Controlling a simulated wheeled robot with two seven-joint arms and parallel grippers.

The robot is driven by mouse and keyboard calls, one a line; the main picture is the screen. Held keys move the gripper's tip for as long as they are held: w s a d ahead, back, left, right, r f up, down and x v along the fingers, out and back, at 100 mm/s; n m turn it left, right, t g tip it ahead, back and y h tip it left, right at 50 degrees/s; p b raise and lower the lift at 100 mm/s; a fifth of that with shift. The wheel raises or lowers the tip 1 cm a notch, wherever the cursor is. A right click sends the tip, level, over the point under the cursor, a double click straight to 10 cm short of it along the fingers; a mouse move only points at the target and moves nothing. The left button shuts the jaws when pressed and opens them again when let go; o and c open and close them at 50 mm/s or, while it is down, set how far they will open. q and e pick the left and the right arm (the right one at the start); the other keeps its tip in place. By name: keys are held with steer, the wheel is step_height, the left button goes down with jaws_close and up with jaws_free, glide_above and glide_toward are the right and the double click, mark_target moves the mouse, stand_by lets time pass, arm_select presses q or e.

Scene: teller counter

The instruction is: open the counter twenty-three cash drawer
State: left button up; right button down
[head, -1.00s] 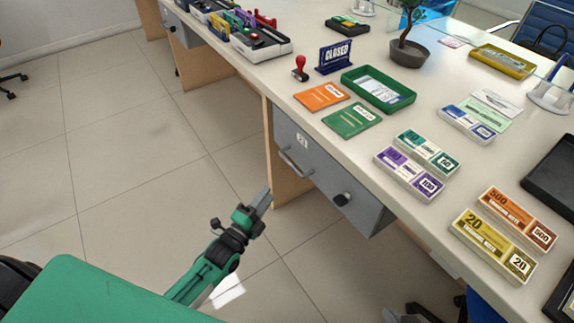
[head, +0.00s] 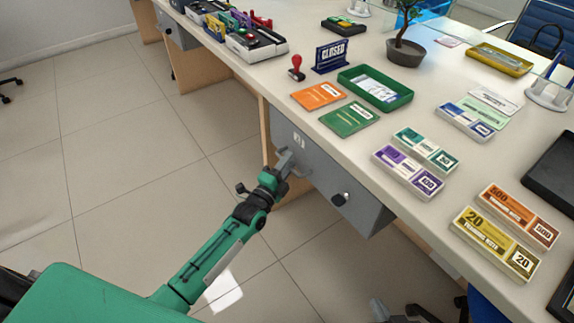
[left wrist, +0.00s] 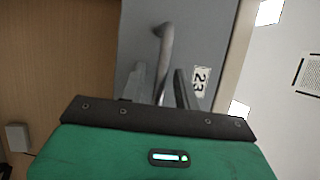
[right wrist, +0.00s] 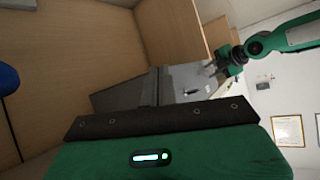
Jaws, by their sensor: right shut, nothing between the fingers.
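The grey drawer marked 23 (head: 318,172) hangs under the counter edge and looks closed. Its number label (left wrist: 200,81) and bar handle (left wrist: 166,50) show in the left wrist view. A dark round lock knob (head: 340,200) sits on the drawer front. My left gripper (head: 287,160) is at the handle; in the left wrist view its fingers (left wrist: 158,88) are apart, with the handle bar between them. My right gripper (right wrist: 155,92) is shut and empty, pointing towards the drawer front (right wrist: 192,78) in the right wrist view. It is out of the head view.
The counter top (head: 440,105) holds note bundles (head: 408,172), a green tray (head: 405,98), orange and green booklets (head: 350,118), a red stamp (head: 297,68) and a closed sign (head: 331,58). A wooden panel (right wrist: 170,35) stands beside the drawer. Open floor (head: 110,160) lies left.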

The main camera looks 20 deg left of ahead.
arm_select(q)
steer(key=shift+c, duration=0.4)
jaws_close()
